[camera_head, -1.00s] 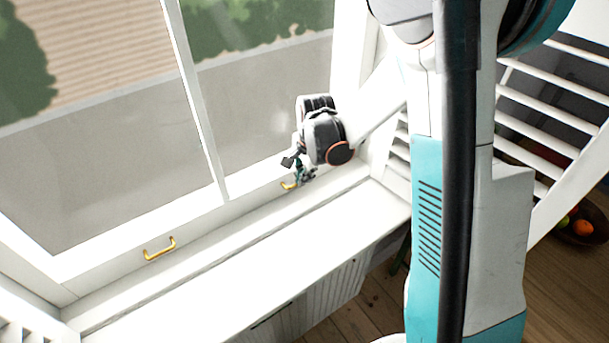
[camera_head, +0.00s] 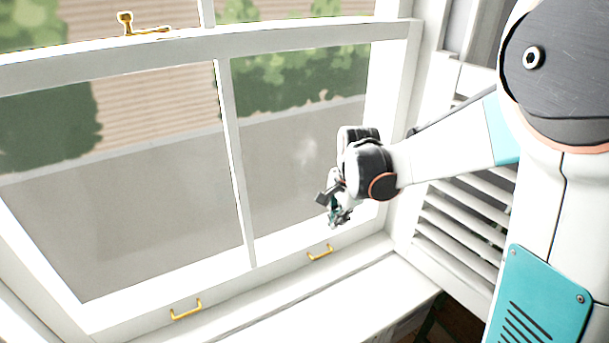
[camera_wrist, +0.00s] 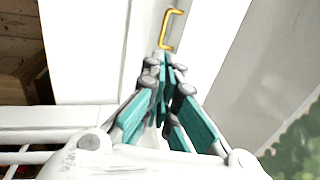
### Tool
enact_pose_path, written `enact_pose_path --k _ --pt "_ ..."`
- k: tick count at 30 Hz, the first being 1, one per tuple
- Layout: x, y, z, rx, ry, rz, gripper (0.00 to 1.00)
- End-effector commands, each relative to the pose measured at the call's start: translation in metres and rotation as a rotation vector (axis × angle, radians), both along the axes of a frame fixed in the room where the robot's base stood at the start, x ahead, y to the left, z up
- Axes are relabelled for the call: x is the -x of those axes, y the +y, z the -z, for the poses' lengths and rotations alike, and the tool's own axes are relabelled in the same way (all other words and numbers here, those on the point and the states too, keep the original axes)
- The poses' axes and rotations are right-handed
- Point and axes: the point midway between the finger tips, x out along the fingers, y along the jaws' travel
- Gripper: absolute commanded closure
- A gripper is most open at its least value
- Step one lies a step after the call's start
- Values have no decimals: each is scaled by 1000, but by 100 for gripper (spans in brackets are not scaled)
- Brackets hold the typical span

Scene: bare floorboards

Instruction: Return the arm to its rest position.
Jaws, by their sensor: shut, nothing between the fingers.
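My arm reaches in from the right in the head view. My gripper (camera_head: 338,214) hangs in front of the lower right of the window, a little above the right yellow handle (camera_head: 320,252) and apart from it. In the wrist view my gripper (camera_wrist: 164,68) has its teal fingers together with nothing between them. The yellow handle (camera_wrist: 171,29) shows just beyond the fingertips there.
The window sash (camera_head: 235,160) has a second yellow handle (camera_head: 186,309) at lower left and a yellow latch (camera_head: 140,25) on its top rail. White louvred shutters (camera_head: 462,228) stand right of the window, behind my arm. The white sill (camera_head: 330,295) is clear.

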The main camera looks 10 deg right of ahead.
Motion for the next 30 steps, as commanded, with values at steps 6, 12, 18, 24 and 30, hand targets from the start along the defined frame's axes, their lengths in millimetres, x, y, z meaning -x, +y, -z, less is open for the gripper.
enact_pose_path --k 6,12,18,24,30 --pt "12 2 -9 17 -29 -68 100" --pt "47 9 -32 78 -107 -268 100" --pt "87 15 -47 161 -189 -486 100" --pt "128 19 -52 256 -264 -698 100" --pt "168 24 -46 367 -333 -907 100"
